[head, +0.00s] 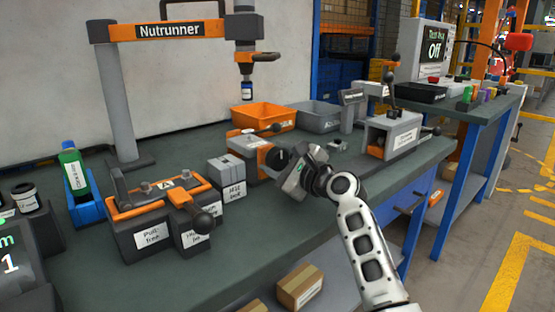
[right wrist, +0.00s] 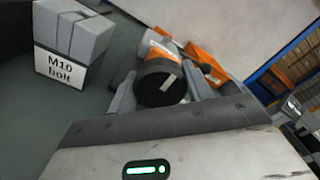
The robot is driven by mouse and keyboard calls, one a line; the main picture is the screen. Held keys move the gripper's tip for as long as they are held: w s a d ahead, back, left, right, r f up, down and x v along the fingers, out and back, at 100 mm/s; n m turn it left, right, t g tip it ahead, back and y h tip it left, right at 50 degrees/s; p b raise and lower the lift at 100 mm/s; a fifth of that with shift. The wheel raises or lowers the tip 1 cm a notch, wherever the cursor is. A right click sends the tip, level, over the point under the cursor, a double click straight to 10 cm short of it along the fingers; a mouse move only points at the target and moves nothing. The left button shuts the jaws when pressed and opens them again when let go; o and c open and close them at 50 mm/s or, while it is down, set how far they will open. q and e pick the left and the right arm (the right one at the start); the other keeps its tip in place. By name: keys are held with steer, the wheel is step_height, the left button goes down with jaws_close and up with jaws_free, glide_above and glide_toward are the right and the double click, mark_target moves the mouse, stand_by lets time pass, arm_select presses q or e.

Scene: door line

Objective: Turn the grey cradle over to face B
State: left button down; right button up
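A fixture with a grey body and orange parts (head: 249,147) stands mid-bench; I take it for the grey cradle. Its round black knob (head: 278,158) faces my right gripper (head: 293,172). In the right wrist view the black knob (right wrist: 161,83) with a white mark sits between the fingers of my right gripper (right wrist: 162,88). The fingers stand apart on either side of it, and I see no clear contact. Which face of the cradle is turned up cannot be read. My left gripper is not in view.
A grey M10 bolt box (right wrist: 73,40) stands close to the left of the knob. Another grey fixture (head: 390,135) stands to the right. The front bench strip is clear.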

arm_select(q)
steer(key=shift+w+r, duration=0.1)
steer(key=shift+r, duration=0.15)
arm_select(e)
steer(key=shift+n, duration=1)
steer(key=shift+f+n, duration=0.1)
steer(key=shift+n, duration=1.6)
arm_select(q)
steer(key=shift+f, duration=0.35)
arm_select(e)
steer(key=shift+n, duration=0.8)
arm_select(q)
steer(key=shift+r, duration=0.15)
arm_select(e)
steer(key=o, duration=1)
steer(key=shift+c, duration=0.2)
